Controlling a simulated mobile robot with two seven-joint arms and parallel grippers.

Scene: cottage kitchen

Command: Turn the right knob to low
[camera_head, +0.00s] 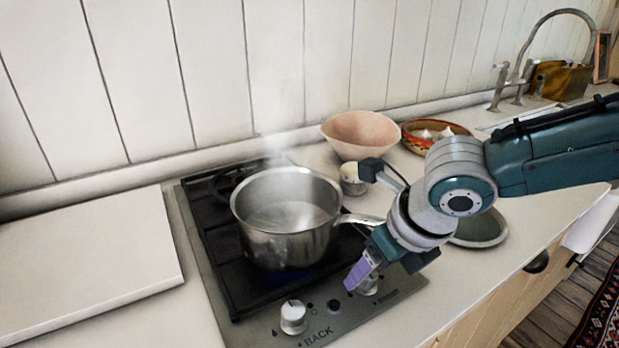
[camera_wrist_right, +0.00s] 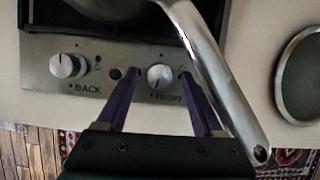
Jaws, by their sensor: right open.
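The right knob (camera_wrist_right: 160,77), labelled FRONT, is a round silver dial on the stove's front panel in the right wrist view. In the head view the right knob (camera_head: 369,287) is partly hidden behind a purple finger. My right gripper (camera_wrist_right: 160,74) is open, its two purple fingers on either side of the knob in the wrist view. I cannot tell whether they touch it. In the head view my right gripper (camera_head: 361,270) points down at the panel. The left knob (camera_head: 293,317), labelled BACK, stands clear of it. My left gripper is not in view.
A steaming steel pot (camera_head: 287,240) sits on the black grate. Its handle (camera_wrist_right: 215,75) passes close to the right finger. A round lid or dish (camera_head: 480,230) lies right of the stove. A white board (camera_head: 85,260) lies at left. Bowls (camera_head: 362,133) stand behind.

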